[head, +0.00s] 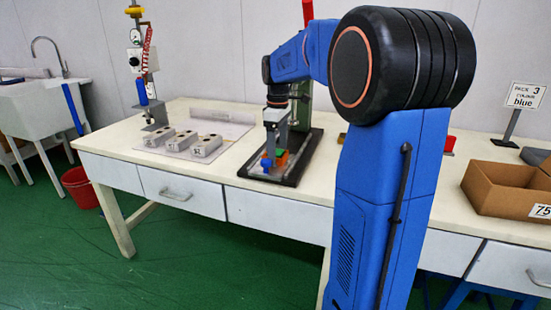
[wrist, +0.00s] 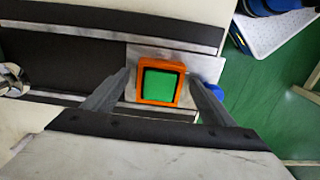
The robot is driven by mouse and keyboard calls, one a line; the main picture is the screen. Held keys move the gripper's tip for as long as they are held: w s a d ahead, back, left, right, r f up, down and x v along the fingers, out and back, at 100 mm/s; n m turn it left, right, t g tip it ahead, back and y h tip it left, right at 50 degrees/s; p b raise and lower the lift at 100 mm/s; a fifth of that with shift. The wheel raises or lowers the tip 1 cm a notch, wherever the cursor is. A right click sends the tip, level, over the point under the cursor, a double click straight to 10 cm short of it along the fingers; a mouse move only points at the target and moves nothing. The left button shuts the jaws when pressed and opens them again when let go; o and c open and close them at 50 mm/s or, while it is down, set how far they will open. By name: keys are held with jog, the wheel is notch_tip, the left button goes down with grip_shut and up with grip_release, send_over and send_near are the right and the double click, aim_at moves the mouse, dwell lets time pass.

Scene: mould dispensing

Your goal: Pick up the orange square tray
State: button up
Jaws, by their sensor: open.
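The orange square tray (wrist: 159,102) shows in the wrist view with a green square (wrist: 161,85) inside its rim. It sits on a light grey plate at the end of a dark track. My gripper (wrist: 158,88) is open, with one finger on each side of the tray; I cannot tell whether the fingers touch it. In the head view my gripper (head: 269,154) points down over the tray area, where a bit of orange (head: 281,154) and green shows beside blue parts. The gripper and arm partly hide the tray there.
The dark-based machine (head: 301,160) stands on the white table (head: 225,182). Several grey blocks (head: 182,141) stand to its left. The table's front edge lies close to the tray.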

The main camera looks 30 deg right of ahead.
jog(key=c, duration=1.3)
jog(key=shift+r, duration=0.1)
